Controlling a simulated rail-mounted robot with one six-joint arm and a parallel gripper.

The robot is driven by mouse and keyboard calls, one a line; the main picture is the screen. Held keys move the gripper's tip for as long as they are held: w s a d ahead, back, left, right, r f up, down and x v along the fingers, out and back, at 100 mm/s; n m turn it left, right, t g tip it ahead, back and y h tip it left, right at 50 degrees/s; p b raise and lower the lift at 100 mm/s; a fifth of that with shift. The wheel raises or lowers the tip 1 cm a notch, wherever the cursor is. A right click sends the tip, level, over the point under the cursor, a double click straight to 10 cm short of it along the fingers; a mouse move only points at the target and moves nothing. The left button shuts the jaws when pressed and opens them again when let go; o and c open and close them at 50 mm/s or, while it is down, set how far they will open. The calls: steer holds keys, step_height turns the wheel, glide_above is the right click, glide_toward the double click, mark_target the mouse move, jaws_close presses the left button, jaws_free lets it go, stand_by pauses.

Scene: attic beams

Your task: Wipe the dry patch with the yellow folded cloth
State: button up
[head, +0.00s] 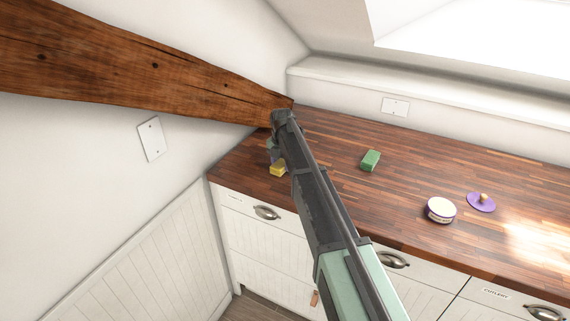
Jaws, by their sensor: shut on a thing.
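The yellow folded cloth (278,169) is at the left end of the wooden worktop, near its front edge. My gripper (274,158) is just above the cloth and shut on it, partly hidden behind my arm. I cannot tell whether the cloth touches the worktop. I cannot make out a dry patch on the wood. My arm hides part of the worktop.
A green block (371,160), a white round tub (440,210) and a purple lid with a knob (481,202) stand on the worktop (405,175). A thick wooden beam (150,70) slopes down close to my wrist. Bare wood lies around the green block.

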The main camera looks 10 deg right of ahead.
steer(key=shift+r, duration=0.1)
steer(key=shift+w+a+r+p, duration=0.2)
steer(key=shift+r+p, duration=0.1)
steer(key=shift+p, duration=0.2)
step_height(320, 180, up, 5)
steer(key=p, duration=0.5)
steer(key=shift+s+d, duration=0.1)
steer(key=shift+d, duration=0.05)
step_height(320, 180, up, 3)
steer(key=p, duration=0.3)
steer(key=shift+r, duration=0.15)
